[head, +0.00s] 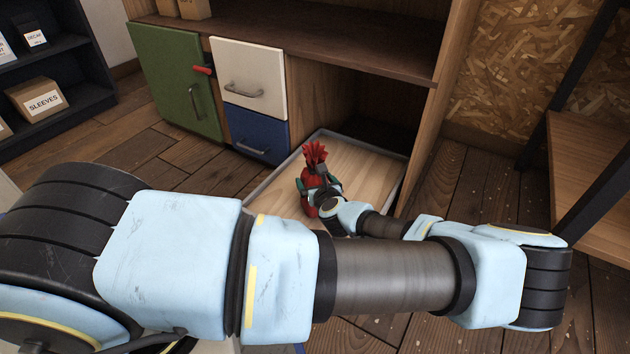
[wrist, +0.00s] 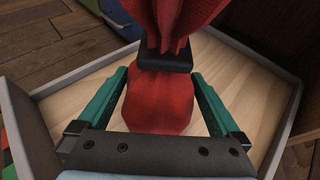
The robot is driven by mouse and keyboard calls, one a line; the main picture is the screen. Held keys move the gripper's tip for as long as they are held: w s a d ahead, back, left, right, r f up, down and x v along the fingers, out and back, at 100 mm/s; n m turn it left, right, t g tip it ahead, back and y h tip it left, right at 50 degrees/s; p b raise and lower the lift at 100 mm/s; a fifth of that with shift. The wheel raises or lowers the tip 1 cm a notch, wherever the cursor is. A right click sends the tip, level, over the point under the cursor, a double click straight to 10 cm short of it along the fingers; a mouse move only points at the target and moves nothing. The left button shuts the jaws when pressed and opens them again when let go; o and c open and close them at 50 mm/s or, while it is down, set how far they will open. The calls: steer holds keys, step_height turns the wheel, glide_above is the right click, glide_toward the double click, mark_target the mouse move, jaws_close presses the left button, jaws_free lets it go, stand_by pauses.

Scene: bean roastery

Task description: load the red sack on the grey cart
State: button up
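The red sack (head: 314,157) stands upright on a wooden board with a raised grey rim (head: 272,179), in front of the open cabinet bay. It has a frilled top and a black band at its neck. My gripper (wrist: 160,82) is around the sack (wrist: 160,105) with one green finger on each side. Pale wood shows between the fingers and the sack body, so the fingers look open. The fingertips are close to the black band (wrist: 164,57); contact there is not clear. I cannot tell whether this grey-rimmed board is the grey cart; no other cart is clear.
The cabinet has a green door (head: 176,82), a white drawer (head: 249,75) and a blue drawer (head: 258,133), all shut. A wooden upright (head: 432,115) borders the bay on the right. A shelf with dark posts (head: 591,165) stands at right. Wood floor (head: 160,152) is clear at left.

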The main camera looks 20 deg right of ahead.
steer(key=shift+r, duration=0.2)
steer(key=shift+s+r, duration=0.1)
steer(key=shift+s, duration=0.2)
steer(key=p+v, duration=0.1)
steer(key=v, duration=1)
steer(key=shift+s, duration=0.2)
steer(key=shift+a, duration=0.15)
